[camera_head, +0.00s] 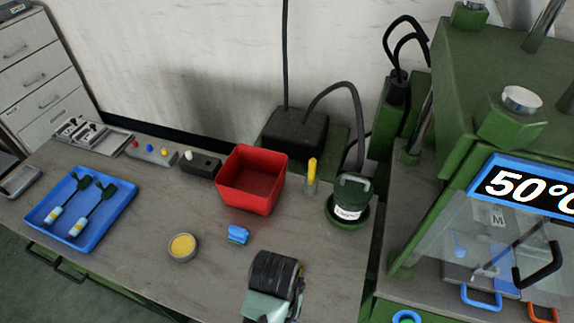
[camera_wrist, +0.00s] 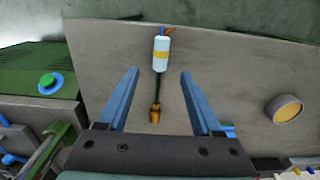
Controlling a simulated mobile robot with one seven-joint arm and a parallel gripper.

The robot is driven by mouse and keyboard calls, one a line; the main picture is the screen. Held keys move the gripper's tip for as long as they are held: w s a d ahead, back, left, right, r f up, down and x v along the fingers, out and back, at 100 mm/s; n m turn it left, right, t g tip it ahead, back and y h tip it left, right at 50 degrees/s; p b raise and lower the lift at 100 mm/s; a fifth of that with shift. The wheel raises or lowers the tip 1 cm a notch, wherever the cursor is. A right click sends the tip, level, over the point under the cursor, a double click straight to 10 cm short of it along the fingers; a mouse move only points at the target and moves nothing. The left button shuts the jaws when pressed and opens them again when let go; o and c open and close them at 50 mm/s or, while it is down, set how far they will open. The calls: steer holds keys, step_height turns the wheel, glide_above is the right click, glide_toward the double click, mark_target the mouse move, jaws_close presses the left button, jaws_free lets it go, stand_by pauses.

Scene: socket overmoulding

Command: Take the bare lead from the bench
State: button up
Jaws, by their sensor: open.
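The bare lead lies on the bench in the wrist view (camera_wrist: 161,56). It has a white body with a yellow band, thin coloured wires at the top end, and a dark cable running down to a brass-coloured tip. My gripper (camera_wrist: 160,73) is open, its two blue fingers either side of the lead in the picture. The fingers do not touch it, and the height gap is hard to tell. In the head view my gripper (camera_head: 273,275) is over the front of the bench, its fingers out of sight, and I cannot see the lead there.
A blue tray (camera_head: 118,212) holds two leads with dark ends. A yellow-filled dish (camera_head: 182,248), a small blue block (camera_head: 237,235), a red bin (camera_head: 252,180) and a dark green pot (camera_head: 350,198) stand around. The green press (camera_head: 465,70), reading 50°C, is at right.

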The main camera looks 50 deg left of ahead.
steer(key=f, duration=0.7)
steer(key=shift+w+a+f, duration=0.1)
steer(key=shift+w+a, duration=0.1)
steer(key=shift+w, duration=0.05)
jaws_close()
